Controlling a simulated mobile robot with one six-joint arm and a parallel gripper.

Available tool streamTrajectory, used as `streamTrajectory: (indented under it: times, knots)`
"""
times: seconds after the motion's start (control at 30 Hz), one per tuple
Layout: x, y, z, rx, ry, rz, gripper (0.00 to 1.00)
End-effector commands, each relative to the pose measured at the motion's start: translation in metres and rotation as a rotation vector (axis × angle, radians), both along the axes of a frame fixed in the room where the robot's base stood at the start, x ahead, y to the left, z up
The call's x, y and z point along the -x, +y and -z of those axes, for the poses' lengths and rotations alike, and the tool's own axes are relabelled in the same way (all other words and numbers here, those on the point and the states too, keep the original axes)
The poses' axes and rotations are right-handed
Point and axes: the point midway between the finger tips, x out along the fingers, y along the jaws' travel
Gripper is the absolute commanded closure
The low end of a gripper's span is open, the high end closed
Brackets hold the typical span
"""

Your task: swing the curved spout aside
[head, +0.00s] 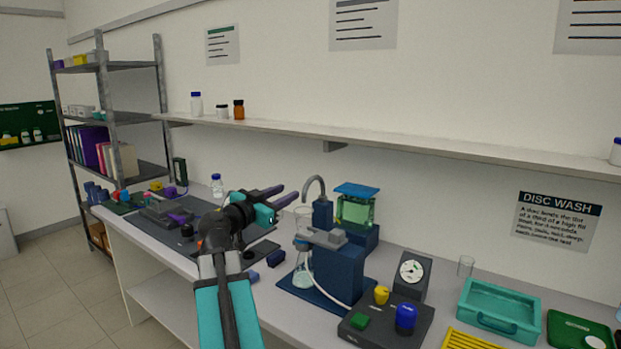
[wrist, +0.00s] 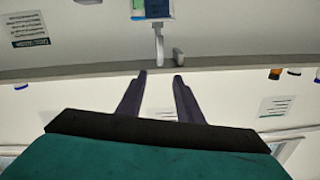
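The curved spout (head: 316,179) is a grey arched tube rising from a blue column (head: 322,214) on the rig, its free end bending down to the left over a clear glass vessel. My gripper (head: 290,192) is just left of the spout in the head view, its two dark purple fingers pointing toward it. The fingers are apart with nothing between them. In the wrist view, which looks upside down, the fingers (wrist: 160,75) are spread and the grey spout (wrist: 158,45) appears beyond their tips. Any contact cannot be told; a gap seems to show.
A flask (head: 302,277) sits below on the blue base. A wall shelf (head: 400,143) runs behind. A gauge (head: 411,272) and a teal tray (head: 500,338) are to the right. Space above the spout is clear.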

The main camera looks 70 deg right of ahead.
Motion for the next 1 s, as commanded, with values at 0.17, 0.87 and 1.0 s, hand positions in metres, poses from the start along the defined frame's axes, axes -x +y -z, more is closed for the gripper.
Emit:
streamTrajectory:
  times: [0.17,0.87,1.0]
  knots:
    - [0.002,0.0,-0.002,0.003,-0.001,0.003,0.67]
    - [0.01,-0.042,-0.004,0.001,0.0,0.005,0.67]
    - [0.015,-0.062,-0.004,0.0,0.0,0.005,0.67]
